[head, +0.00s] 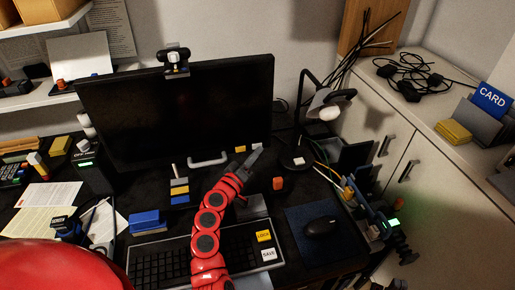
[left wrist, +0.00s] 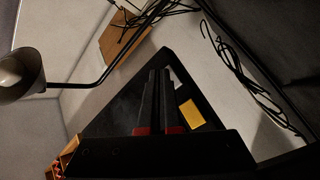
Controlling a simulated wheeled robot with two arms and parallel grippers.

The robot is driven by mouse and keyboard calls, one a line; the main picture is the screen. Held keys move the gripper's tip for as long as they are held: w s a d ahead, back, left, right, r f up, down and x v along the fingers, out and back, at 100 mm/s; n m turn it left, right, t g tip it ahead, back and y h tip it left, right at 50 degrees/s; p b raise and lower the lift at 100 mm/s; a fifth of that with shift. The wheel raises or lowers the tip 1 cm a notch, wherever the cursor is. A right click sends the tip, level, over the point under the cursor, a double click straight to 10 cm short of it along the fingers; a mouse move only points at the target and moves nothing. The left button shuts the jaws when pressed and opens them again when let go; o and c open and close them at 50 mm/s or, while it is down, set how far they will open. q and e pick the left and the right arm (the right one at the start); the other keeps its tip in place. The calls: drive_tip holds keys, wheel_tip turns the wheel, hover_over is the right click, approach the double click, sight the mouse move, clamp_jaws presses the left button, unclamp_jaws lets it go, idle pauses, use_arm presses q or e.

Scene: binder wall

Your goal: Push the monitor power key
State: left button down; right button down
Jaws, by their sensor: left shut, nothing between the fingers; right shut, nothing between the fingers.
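The black monitor (head: 180,110) stands at the back of the desk with a dark screen. A yellow key (head: 240,149) and a whitish key (head: 257,145) sit at its lower right edge; I cannot read any label on them. My left gripper (head: 260,151) is shut and empty, with its tips close to the whitish key. I cannot tell whether they touch. In the left wrist view the shut fingers (left wrist: 160,72) lie over the monitor's corner, with the yellow key (left wrist: 191,113) to their right. My right gripper is not in view.
A desk lamp (head: 328,103) stands right of the monitor. A keyboard (head: 160,262) lies in front, partly under my arm. A mouse (head: 320,227) lies on a blue mat at the right. A webcam (head: 175,58) tops the monitor.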

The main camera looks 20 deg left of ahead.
use_arm(q)
drive_tip(key=shift+w+a+r, duration=0.15)
idle(0.4)
drive_tip(key=shift+s+d+f+b, duration=0.4)
drive_tip(key=shift+s+d, duration=0.1)
drive_tip(key=shift+s, duration=0.15)
drive_tip(key=shift+s+d, duration=0.1)
drive_tip(key=s+d, duration=0.2)
drive_tip(key=s, duration=0.1)
drive_tip(key=s+d, duration=0.1)
drive_tip(key=shift+s+r, duration=0.15)
drive_tip(key=shift+s, duration=0.25)
drive_tip(key=shift+r, duration=0.1)
